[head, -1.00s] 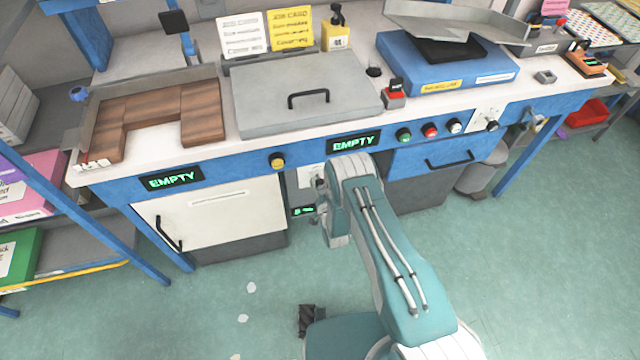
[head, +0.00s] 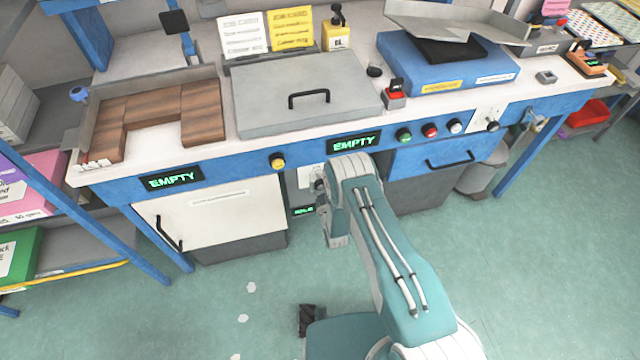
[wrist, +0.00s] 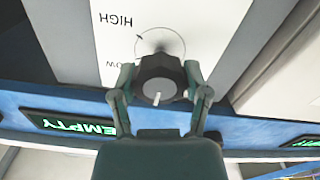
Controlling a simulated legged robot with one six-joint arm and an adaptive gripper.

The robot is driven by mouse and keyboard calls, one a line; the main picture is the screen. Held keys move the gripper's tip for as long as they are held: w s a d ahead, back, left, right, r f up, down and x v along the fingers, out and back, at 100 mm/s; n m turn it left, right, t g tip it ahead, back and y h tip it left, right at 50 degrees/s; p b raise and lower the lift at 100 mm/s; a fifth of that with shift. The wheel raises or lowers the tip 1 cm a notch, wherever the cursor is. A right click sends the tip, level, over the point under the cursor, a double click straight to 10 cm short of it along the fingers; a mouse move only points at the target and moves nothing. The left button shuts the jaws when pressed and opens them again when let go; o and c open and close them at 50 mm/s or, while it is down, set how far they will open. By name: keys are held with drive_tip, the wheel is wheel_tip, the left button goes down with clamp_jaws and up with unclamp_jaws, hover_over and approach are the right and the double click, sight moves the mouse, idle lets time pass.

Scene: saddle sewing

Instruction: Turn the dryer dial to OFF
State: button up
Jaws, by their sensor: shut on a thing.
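The dryer dial (wrist: 160,80) is a dark round knob on a white plate (wrist: 115,50), seen upside down in the wrist view. HIGH and part of LOW are printed beside it; I see no OFF label. A light pointer mark on the dial faces the bottom of the wrist view, toward my palm. My gripper (wrist: 161,75) is shut on the dial, with one finger on each side. In the head view my arm covers most of the dial and gripper; part of the white plate (head: 306,178) shows beside it.
A small display (head: 303,211) below the plate reads what looks like IDLE. A white cabinet door (head: 215,220) is left of my arm and a blue drawer (head: 447,154) is right. EMPTY displays (head: 354,142) line the bench front. The green floor ahead is mostly clear.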

idle(0.5)
drive_tip(key=o, duration=1.2)
drive_tip(key=shift+a, duration=0.1)
drive_tip(key=shift+c, duration=0.2)
drive_tip(key=v, duration=1.2)
